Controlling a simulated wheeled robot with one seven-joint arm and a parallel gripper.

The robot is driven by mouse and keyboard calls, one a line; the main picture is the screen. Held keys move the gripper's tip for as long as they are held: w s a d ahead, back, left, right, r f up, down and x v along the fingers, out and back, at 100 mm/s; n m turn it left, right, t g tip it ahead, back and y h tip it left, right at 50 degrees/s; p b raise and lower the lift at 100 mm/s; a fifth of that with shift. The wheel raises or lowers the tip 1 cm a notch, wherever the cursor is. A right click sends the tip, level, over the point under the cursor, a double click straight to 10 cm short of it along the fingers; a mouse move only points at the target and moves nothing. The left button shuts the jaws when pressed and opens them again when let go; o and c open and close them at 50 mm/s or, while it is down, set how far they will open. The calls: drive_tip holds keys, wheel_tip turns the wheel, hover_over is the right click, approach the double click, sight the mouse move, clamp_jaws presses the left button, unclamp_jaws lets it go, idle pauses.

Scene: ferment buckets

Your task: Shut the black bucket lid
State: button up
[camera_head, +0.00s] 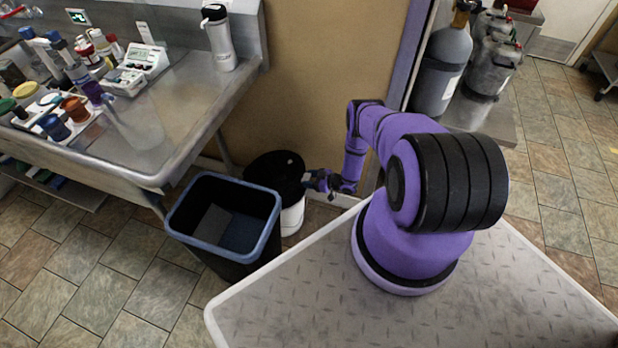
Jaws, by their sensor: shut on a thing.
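A white bucket (292,219) stands on the floor behind a dark open bin, which hides its lower left part. Its black lid (272,172) shows as a dark round shape at the top. I cannot tell from this view how far the lid is raised or whether it lies flat. My gripper (309,180) is at the right edge of the black lid, reaching in from the right. It is shut on the lid's edge; the fingertips are small and dark against the lid, so the exact contact is hard to see.
The dark bin (224,222) with a blue-grey rim stands close in front of the bucket. A steel table (165,125) with bottles and instruments is at the left, a tan wall panel (310,85) behind. Grey cylinders (443,70) stand at the upper right. Tiled floor is free at lower left.

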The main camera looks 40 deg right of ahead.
drive_tip(key=shift+a, duration=0.1)
drive_tip(key=o, duration=1.3)
drive_tip(key=v, duration=1.1)
drive_tip(key=shift+f, duration=0.1)
